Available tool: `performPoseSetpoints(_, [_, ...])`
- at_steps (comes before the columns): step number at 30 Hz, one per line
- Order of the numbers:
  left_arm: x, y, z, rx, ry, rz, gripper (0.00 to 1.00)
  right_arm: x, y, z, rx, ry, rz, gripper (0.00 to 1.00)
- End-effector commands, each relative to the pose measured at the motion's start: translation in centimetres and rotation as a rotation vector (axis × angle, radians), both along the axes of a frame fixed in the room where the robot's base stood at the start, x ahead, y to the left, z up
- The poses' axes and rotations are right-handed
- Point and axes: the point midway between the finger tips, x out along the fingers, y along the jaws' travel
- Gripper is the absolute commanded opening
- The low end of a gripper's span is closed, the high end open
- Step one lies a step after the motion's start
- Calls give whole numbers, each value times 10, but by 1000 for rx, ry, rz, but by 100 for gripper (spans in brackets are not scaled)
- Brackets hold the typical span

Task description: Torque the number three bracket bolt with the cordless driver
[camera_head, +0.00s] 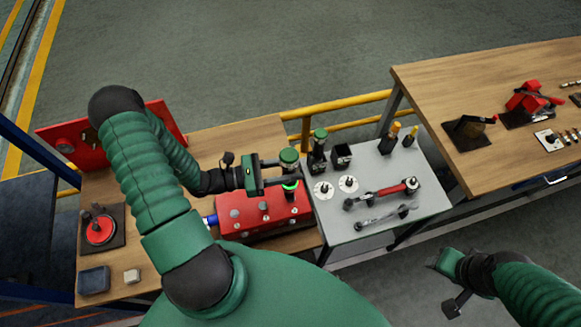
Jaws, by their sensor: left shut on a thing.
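My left gripper (279,172) is shut on the cordless driver (289,157), a dark tool with a green round top. The driver is held over the right end of a red block (240,226), with a small green glow low on it. Several pale bolt heads show on the block's top. The driver's lower tip is hidden, so I cannot tell whether it touches a bolt. I cannot read which bolt is number three. My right gripper (442,262) hangs at the lower right, over the floor and away from the tables; its fingers are too small to judge.
A grey table (390,163) holds a green-topped dark tool (319,138), a black holder (341,156), white discs (348,184), a red-handled wrench (392,190) and another wrench (385,217). A yellow rail (340,105) runs behind. A wooden bench (430,85) stands at right.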

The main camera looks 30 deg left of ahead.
Motion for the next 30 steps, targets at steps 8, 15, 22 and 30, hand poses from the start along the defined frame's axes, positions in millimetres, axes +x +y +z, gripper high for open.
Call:
performPoseSetpoints(8, [0, -2, 28, -1, -3, -1, 0, 0, 0, 24, 0, 0, 0, 52])
performPoseSetpoints(15, [0, -1, 46, -1, -3, -1, 0, 0, 0, 40, 0, 0, 0, 52])
performPoseSetpoints(22, [0, 0, 46, -3, -3, -1, 0, 0, 0, 40, 0, 0, 0, 52])
performPoseSetpoints(30, [0, -1, 46, -3, -3, -1, 0, 0, 0, 40, 0, 0, 0, 52])
